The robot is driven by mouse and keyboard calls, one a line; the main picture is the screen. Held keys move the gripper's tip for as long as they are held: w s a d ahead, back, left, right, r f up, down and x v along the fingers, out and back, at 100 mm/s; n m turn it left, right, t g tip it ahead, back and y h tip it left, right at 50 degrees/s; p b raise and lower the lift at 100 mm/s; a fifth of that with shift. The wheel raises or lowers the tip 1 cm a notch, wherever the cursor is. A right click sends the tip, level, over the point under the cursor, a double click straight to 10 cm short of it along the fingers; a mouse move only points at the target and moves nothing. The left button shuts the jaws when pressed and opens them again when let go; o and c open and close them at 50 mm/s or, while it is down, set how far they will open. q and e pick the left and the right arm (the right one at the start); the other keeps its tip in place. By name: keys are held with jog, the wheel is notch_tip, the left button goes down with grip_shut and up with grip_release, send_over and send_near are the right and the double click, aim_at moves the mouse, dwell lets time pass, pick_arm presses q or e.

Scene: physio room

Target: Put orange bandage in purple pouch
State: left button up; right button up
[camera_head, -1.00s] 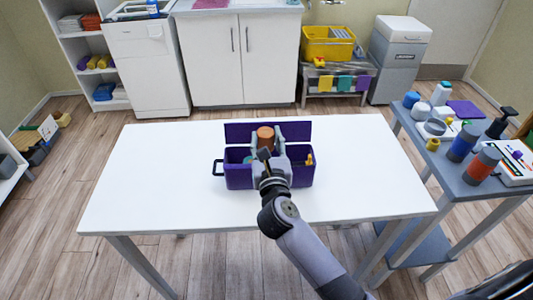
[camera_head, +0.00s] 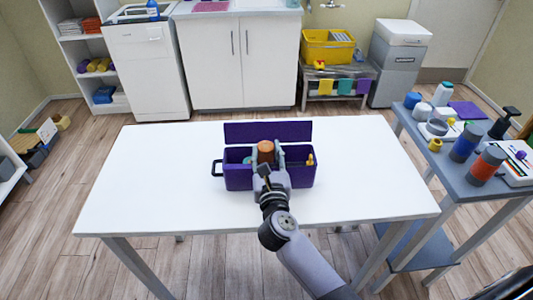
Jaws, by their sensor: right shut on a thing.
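The purple pouch (camera_head: 238,178) stands open on the white table, its lid upright at the back and a dark handle on its left side. My right gripper (camera_head: 265,157) is over the middle of the pouch, shut on the orange bandage (camera_head: 265,147). The bandage's top shows between the fingers, at about the height of the pouch's rim. Its lower part is hidden by the gripper, so I cannot tell whether it touches the pouch floor. A teal item and a small orange-yellow item show inside the pouch. My left gripper is not in view.
The white table (camera_head: 150,180) is otherwise bare. A grey side table (camera_head: 455,180) on the right holds bottles, rolls and a purple flat item. A yellow bin (camera_head: 328,50) stands on a low rack at the back, beside white cabinets.

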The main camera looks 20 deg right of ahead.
jog(key=o, duration=0.7)
jog(key=shift+f, duration=0.2)
jog(key=o, duration=0.4)
jog(key=shift+f, duration=0.15)
jog(key=shift+o, duration=0.2)
jog(key=shift+r+p, duration=0.35)
jog(key=shift+r, duration=0.1)
jog(key=shift+s+r, duration=0.2)
jog(key=b+v, duration=0.1)
jog(key=v, duration=1)
jog(key=shift+s+b, duration=0.3)
jog(key=shift+a+r, duration=0.1)
